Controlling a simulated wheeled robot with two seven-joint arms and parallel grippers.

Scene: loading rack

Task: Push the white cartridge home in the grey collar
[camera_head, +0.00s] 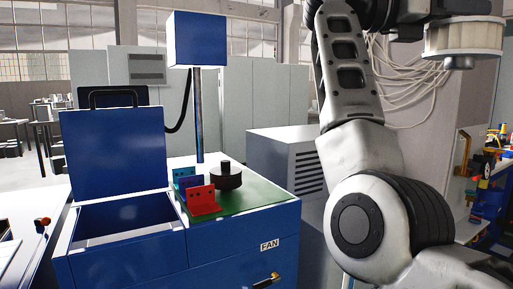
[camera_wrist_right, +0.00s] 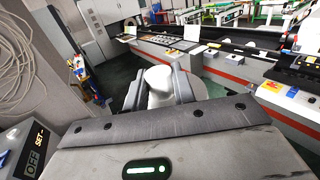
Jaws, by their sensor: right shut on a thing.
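In the right wrist view, the white cartridge (camera_wrist_right: 157,86) shows as a rounded pale body. My right gripper (camera_wrist_right: 160,92) is shut on it, with one dark finger at each side. The cartridge's far end is hidden by the view angle. In the head view my right arm rises at the right side and bends at the top. A pale round part (camera_head: 463,38) shows there by dark arm parts; I cannot tell what it is. I cannot make out the grey collar in either view. My left gripper is not in view.
A blue cabinet with an open lid (camera_head: 113,150) stands at the left. Its green top (camera_head: 245,195) bears a red block (camera_head: 202,199) and a black round part (camera_head: 226,178). A grey vented box (camera_head: 283,150) stands behind. Pale cables (camera_head: 410,75) hang near the arm.

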